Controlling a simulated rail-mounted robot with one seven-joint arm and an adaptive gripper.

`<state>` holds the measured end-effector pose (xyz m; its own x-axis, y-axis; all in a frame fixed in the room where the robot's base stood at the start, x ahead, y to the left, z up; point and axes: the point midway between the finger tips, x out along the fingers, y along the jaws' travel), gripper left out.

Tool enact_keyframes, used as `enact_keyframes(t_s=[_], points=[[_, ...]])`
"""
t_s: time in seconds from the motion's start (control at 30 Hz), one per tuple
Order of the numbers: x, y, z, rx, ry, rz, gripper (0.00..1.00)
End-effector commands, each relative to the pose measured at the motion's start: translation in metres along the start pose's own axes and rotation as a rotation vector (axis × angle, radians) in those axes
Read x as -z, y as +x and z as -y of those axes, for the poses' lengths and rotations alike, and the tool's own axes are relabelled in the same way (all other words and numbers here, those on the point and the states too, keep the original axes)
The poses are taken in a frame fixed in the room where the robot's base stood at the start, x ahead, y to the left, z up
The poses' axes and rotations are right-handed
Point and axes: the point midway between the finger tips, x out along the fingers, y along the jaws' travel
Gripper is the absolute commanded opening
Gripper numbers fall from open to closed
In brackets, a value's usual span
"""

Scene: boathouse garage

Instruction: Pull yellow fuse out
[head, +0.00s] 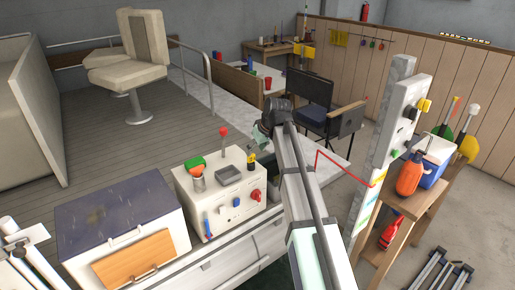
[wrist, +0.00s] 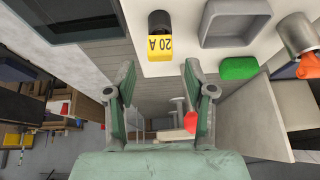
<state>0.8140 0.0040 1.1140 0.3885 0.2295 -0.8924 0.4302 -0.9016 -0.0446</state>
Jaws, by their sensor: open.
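The yellow fuse (wrist: 160,47), with a black round part and a "20 A" label, sits at the edge of the white console top in the wrist view. In the head view the fuse (head: 251,165) shows small on the white console (head: 190,192), near its right back corner. My gripper (wrist: 159,72) is open and empty, with its two green fingers spread wide. In the wrist view the fuse lies just beyond the fingertips, roughly centred between them and apart from them. In the head view my gripper (head: 261,139) is above and behind the fuse, partly hidden by my arm.
A grey tray (head: 228,174), a red-knobbed lever (head: 224,133), a green piece (head: 195,162) and a metal cup (head: 199,184) crowd the console top. Blue and red controls are on its front. A dark-lidded box (head: 115,208) stands left. A post (head: 385,145) rises right.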

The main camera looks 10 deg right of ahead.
Motion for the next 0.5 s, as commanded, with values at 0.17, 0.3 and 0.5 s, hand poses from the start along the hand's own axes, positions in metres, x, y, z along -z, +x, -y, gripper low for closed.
enact_keyframes(t_s=[0.17,0.3,0.5], points=[[0.000,0.019,0.000,0.000,0.000,0.000,0.54],[-0.001,0.032,0.000,0.000,0.000,0.001,0.54],[0.000,0.049,0.000,0.000,0.001,0.001,0.54]])
